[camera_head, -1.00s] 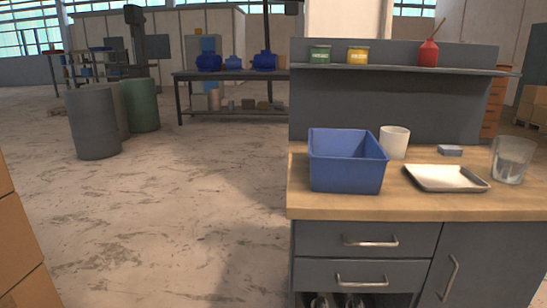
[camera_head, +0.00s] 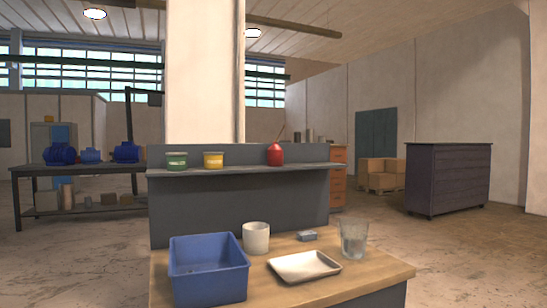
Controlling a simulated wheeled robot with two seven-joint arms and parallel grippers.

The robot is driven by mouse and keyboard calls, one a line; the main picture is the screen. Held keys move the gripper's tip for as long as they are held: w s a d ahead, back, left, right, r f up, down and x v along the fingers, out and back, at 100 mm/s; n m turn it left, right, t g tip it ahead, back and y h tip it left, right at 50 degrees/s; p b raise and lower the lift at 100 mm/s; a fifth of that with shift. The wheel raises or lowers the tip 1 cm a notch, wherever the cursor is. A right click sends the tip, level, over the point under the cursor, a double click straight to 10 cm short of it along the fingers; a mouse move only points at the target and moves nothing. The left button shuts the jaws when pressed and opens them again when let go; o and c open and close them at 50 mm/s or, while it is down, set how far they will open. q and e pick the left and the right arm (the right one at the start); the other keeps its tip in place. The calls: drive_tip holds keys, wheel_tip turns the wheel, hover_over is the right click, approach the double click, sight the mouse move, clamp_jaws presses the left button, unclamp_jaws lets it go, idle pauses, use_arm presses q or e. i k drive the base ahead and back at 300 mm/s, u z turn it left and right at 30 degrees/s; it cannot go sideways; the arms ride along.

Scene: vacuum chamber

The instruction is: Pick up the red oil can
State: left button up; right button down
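The red oil can (camera_head: 275,155) stands upright on the shelf above the workbench, toward the shelf's right half. Its thin spout is hard to make out against the wall behind. The grey shelf (camera_head: 240,171) also bears a green tin (camera_head: 177,160) and a yellow tin (camera_head: 213,160) to the left of the can. Neither of my grippers shows in the view.
The wooden bench top (camera_head: 340,283) holds a blue bin (camera_head: 208,271), a white cup (camera_head: 256,238), a small grey block (camera_head: 307,236), a white tray (camera_head: 304,266) and a clear glass (camera_head: 353,239). A dark cabinet (camera_head: 448,178) stands at right, with open floor before it.

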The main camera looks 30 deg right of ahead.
sight(275, 153)
drive_tip(key=k, duration=0.5)
drive_tip(key=z, duration=1.95)
drive_tip(key=i, duration=1.45)
drive_tip(key=u, duration=0.9)
